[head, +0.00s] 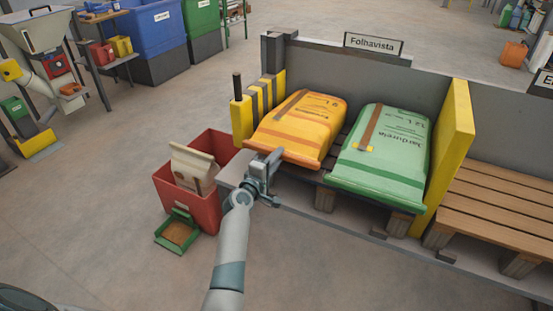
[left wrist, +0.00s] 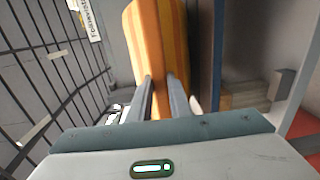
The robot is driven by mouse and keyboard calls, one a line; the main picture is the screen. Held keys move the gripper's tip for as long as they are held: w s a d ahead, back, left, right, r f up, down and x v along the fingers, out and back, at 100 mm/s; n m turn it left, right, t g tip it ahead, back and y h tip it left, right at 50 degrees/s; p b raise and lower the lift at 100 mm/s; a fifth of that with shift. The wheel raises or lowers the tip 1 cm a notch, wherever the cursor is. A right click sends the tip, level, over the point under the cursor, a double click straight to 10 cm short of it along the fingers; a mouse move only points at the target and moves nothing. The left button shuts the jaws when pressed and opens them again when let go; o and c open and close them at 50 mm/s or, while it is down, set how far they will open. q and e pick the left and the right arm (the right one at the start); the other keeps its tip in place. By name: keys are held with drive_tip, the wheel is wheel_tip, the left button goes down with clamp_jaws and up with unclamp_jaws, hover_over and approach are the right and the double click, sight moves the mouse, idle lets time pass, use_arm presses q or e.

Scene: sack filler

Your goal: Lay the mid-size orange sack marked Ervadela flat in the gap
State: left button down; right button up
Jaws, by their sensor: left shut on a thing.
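The orange sack (head: 300,122) lies face up at the left end of the Folhavista bay, beside the green sack (head: 384,152). A narrow strip of pallet shows between the two. The orange sack's print is too small to read for a name. My left gripper (head: 270,162) is at its near left end, shut on its edge. In the left wrist view the orange sack (left wrist: 158,40) rises between the two fingers (left wrist: 162,97). I cannot tell whether its underside rests fully on the pallet. My right gripper is not in view.
Yellow-and-black guards (head: 262,98) stand close along the orange sack's left side. A yellow divider (head: 446,150) stands right of the green sack, with an empty pallet (head: 500,215) beyond. A red bin (head: 190,195) holding a beige sack (head: 193,166) stands left of my gripper.

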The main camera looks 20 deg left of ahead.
use_arm(q)
drive_tip(key=shift+r, duration=0.2)
